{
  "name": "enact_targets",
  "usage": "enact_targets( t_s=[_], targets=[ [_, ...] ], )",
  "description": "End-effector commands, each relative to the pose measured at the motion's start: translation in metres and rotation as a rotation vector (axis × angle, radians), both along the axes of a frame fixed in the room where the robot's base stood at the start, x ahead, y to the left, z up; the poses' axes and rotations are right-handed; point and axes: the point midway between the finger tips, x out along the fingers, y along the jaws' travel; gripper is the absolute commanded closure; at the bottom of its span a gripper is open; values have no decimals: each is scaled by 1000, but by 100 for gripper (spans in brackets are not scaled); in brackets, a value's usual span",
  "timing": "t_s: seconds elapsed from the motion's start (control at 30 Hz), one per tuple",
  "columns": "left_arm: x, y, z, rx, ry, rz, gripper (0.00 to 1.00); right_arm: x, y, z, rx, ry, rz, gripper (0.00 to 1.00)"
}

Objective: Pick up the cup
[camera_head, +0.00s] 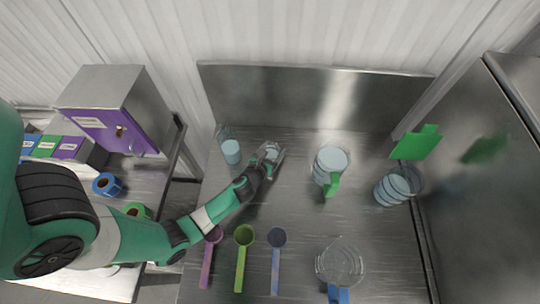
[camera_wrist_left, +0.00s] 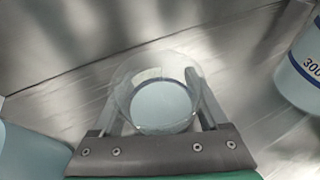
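A clear cup (camera_head: 267,154) with pale contents stands near the back of the steel table in the head view. In the left wrist view the cup (camera_wrist_left: 160,100) is between the two fingers, its round opening facing the camera. My left gripper (camera_head: 264,160) reaches it from the front left, one finger on each side. The fingers are very close to the cup wall, but I cannot tell whether they press on it. My right gripper is in neither view.
Another clear cup (camera_head: 231,151) stands just left. A green-handled measuring jug (camera_head: 331,164) is to the right, with a clear container (camera_head: 398,187) beyond. A blue-handled clear jug (camera_head: 341,262) and several measuring scoops (camera_head: 243,240) are in front. A steel backsplash (camera_head: 310,95) bounds the back.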

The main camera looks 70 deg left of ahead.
Motion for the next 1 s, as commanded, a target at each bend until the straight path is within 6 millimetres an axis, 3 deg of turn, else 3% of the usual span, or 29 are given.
enact_targets(
  t_s=[0.03, 0.27, 0.67, 1.0],
  targets=[
    [0, 0, 0, 0, 0, 0, 47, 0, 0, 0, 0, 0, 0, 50],
    [0, 0, 0, 1, -1, 0, 86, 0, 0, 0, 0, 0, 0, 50],
    [0, 0, 6, 1, 0, 0, 86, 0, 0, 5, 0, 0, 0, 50],
    [0, 0, 39, 1, -2, 0, 86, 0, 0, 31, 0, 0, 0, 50]
  ],
)
